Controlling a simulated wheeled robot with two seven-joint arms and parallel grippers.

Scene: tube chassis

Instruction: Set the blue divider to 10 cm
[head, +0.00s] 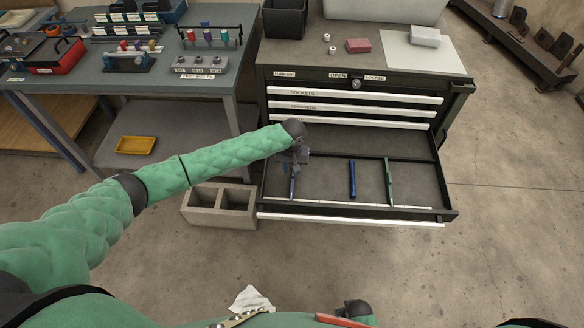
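The bottom drawer (420,212) of the dark cabinet is pulled open.
Closed drawers (355,107) sit above the open one. A concrete block (221,205) stands on the floor left of it. A workbench (200,90) with tools is at the left. The drawer floor between the blue pieces is clear.

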